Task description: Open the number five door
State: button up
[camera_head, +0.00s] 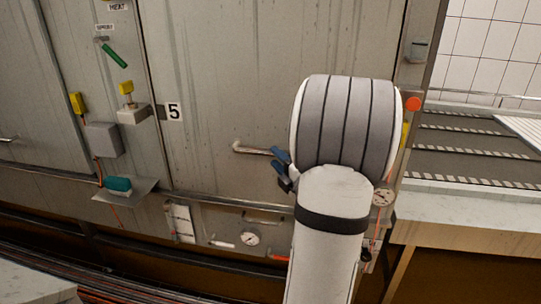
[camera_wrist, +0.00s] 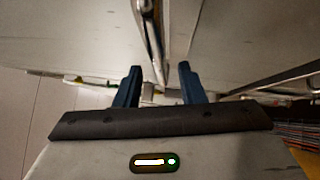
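The grey metal door marked 5 (camera_head: 205,60) fills the middle of the head view and looks shut. Its number label (camera_head: 173,111) is at its left edge. A bent metal door handle (camera_head: 250,149) sticks out below and right of the label. My gripper (camera_head: 274,158) is at the handle's right end, its blue fingers pointing left. In the wrist view the gripper (camera_wrist: 160,67) has its fingers apart. The handle (camera_wrist: 148,22) shows ahead, between the finger directions. I cannot tell whether they touch. My arm hides the door's right part.
A rail (camera_head: 225,201) and gauge (camera_head: 250,239) run below the handle. A counter (camera_head: 470,205) stands at right. A pale surface (camera_head: 30,285) is at lower left.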

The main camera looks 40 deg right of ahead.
aim_at(271, 154)
jog(key=shift+w+d+r, duration=0.1)
jog(key=shift+w+r, duration=0.05)
jog(key=shift+w, duration=0.75)
jog(key=shift+w+r, duration=0.1)
jog(key=shift+w, duration=0.75)
jog(key=shift+c, duration=0.2)
grip_shut()
